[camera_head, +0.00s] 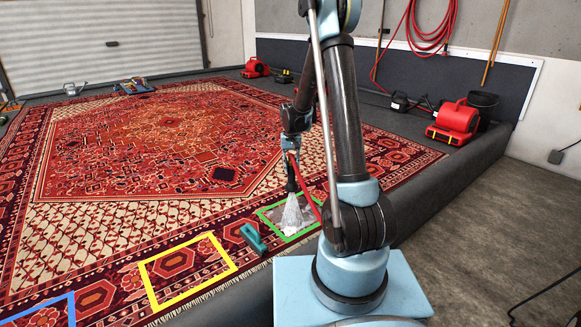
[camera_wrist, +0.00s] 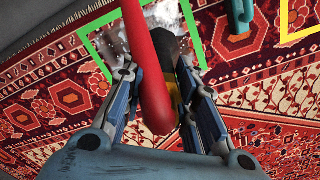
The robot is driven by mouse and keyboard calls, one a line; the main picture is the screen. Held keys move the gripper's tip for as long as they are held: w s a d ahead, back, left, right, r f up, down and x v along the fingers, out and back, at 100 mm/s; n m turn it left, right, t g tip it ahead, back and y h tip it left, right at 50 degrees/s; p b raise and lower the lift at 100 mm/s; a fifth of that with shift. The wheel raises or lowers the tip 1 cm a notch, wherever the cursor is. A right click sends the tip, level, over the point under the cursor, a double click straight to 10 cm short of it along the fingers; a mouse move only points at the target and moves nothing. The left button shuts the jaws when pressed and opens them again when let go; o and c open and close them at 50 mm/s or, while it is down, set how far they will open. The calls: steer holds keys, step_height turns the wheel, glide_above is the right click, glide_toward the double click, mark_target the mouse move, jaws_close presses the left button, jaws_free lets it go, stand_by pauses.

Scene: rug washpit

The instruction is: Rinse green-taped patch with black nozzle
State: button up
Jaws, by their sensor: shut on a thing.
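My gripper (camera_head: 291,153) is shut on the black nozzle (camera_head: 291,178), which has a red hose (camera_head: 308,190) attached. The nozzle points down and a white spray fans out from it onto the green-taped patch (camera_head: 264,222). White foam or water covers much of the patch inside the tape. In the wrist view, the red hose (camera_wrist: 150,85) and gripper fingers (camera_wrist: 160,105) hide part of the nozzle and of the patch. The green tape frame also shows in the wrist view (camera_wrist: 97,58).
A teal brush (camera_head: 253,238) lies on the rug just left of the green patch. Yellow tape (camera_head: 150,285) and blue tape (camera_head: 68,310) mark other patches further left. Red blowers (camera_head: 455,122) stand on the far edge. A dark raised border (camera_head: 440,180) edges the rug.

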steer(key=s+d, duration=0.3)
steer(key=s, duration=0.2)
steer(key=shift+s+d, duration=0.15)
steer(key=shift+d, duration=0.15)
stand_by(0.4)
steer(key=shift+d, duration=0.1)
stand_by(0.4)
